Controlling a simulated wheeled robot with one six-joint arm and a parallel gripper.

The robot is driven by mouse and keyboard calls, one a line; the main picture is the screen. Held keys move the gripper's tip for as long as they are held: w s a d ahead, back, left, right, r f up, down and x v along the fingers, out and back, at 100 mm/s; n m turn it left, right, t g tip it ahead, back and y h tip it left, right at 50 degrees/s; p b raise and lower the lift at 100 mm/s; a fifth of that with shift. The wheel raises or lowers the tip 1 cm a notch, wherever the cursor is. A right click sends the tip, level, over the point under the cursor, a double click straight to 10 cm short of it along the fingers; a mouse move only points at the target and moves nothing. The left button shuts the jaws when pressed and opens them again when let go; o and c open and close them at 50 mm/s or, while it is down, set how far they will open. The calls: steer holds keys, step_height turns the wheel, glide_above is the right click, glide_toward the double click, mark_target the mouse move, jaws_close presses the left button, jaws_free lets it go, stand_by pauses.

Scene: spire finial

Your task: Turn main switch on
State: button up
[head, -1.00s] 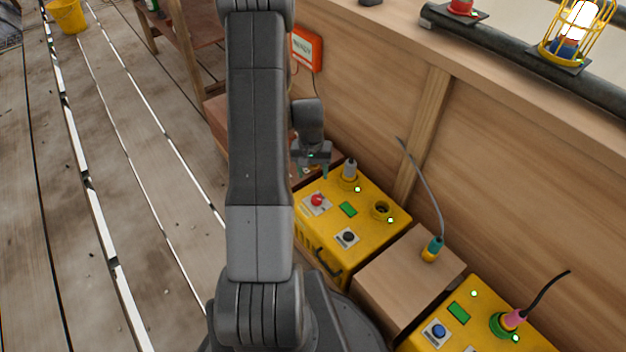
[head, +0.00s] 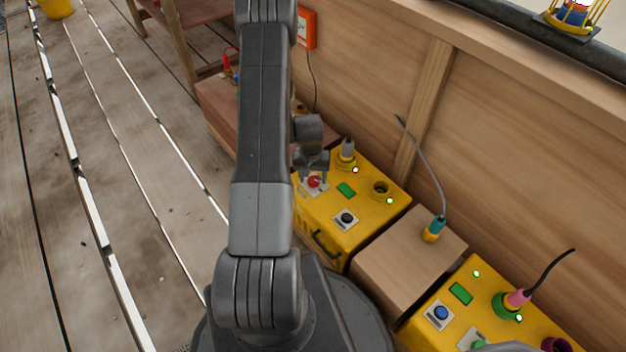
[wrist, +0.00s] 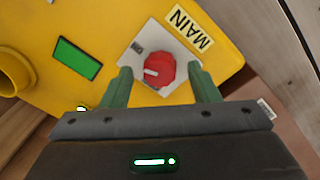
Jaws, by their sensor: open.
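The main switch is a red rotary knob (wrist: 159,72) with a white pointer mark, on a white square plate beside a yellow "MAIN" label (wrist: 188,27) in the wrist view. In the head view the knob (head: 314,182) is at the left end of the top of a yellow box (head: 365,208). My gripper (wrist: 162,82) is open, its two green fingers on either side of the knob's near edge. Whether the fingers touch the knob cannot be told. In the head view my gripper (head: 313,178) is over the knob and partly covers it.
The same box carries a green display (head: 346,190), a black knob (head: 346,218), a grey plug (head: 347,150) and an open socket (head: 381,188). A wooden block (head: 410,255) with a teal plug stands to the right, then another yellow box (head: 462,325). A wooden wall runs behind.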

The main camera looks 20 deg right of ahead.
mark_target(311, 179)
steer(key=shift+f, duration=0.45)
steer(key=shift+c, duration=0.2)
steer(key=c, duration=0.9)
steer(key=shift+f+m+b, duration=0.1)
steer(key=shift+m+b, duration=0.65)
steer(key=shift+m, duration=0.35)
steer(key=shift+c, duration=0.2)
steer(key=shift+m+b, duration=0.3)
steer(key=shift+m, duration=0.7)
steer(key=o, duration=1)
steer(key=shift+r, duration=0.2)
steer(key=r+p, duration=0.1)
steer(key=r, duration=0.3)
steer(key=r+p, duration=0.2)
steer(key=r, duration=0.3)
steer(key=r+p, duration=0.1)
steer(key=r, duration=0.3)
steer(key=shift+w+a+r, duration=0.2)
steer(key=shift+w+r, duration=0.05)
steer(key=shift+r, duration=0.1)
